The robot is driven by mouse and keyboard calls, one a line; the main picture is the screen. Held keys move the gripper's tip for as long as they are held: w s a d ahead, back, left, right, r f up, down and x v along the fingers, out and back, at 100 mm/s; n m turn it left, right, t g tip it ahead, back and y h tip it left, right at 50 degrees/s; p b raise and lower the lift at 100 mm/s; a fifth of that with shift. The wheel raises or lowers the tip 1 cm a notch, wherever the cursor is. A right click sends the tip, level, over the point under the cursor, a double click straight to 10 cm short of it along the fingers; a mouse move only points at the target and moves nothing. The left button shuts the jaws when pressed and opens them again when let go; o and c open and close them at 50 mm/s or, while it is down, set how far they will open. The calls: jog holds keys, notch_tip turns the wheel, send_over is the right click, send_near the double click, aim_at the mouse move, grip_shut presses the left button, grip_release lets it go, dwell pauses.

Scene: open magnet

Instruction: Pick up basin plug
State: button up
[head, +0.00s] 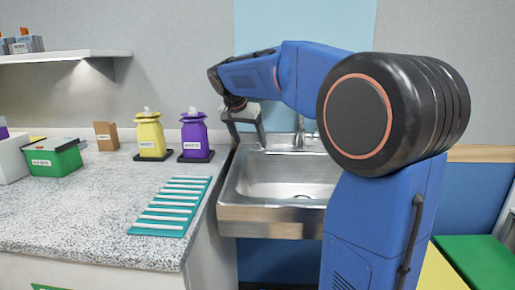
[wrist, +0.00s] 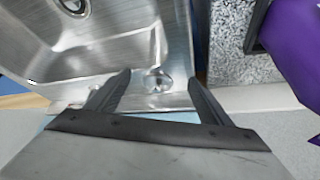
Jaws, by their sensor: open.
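A small round shiny metal piece, which looks like the basin plug (wrist: 157,83), sits on the back ledge of the steel sink (wrist: 95,62) in the wrist view. My gripper (wrist: 159,76) is open above the ledge, with one finger on each side of the plug in the picture. The fingers do not visibly touch it, and the height gap is hard to judge. In the head view my gripper (head: 249,140) points down over the back left corner of the sink (head: 270,213). I cannot make out the plug there.
A faucet (head: 300,132) stands at the sink's back. A purple bottle (head: 195,130) and yellow bottle (head: 150,135) stand on the speckled counter (head: 90,205) to the left, the purple one (wrist: 295,45) close to my gripper. A teal ribbed mat (head: 172,207) lies nearer.

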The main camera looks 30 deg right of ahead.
aim_at(258, 142)
jog(key=shift+w+d, duration=0.4)
jog(key=shift+d, duration=0.25)
jog(key=shift+w+d, duration=0.4)
jog(key=shift+d, duration=0.2)
jog(key=shift+w+d, duration=0.3)
jog(key=shift+d, duration=0.2)
jog(key=shift+w+d, duration=0.3)
jog(key=shift+d, duration=0.2)
jog(key=shift+x, duration=1.4)
jog(key=shift+a+f, duration=0.1)
jog(key=shift+a, duration=0.05)
jog(key=c, duration=1.1)
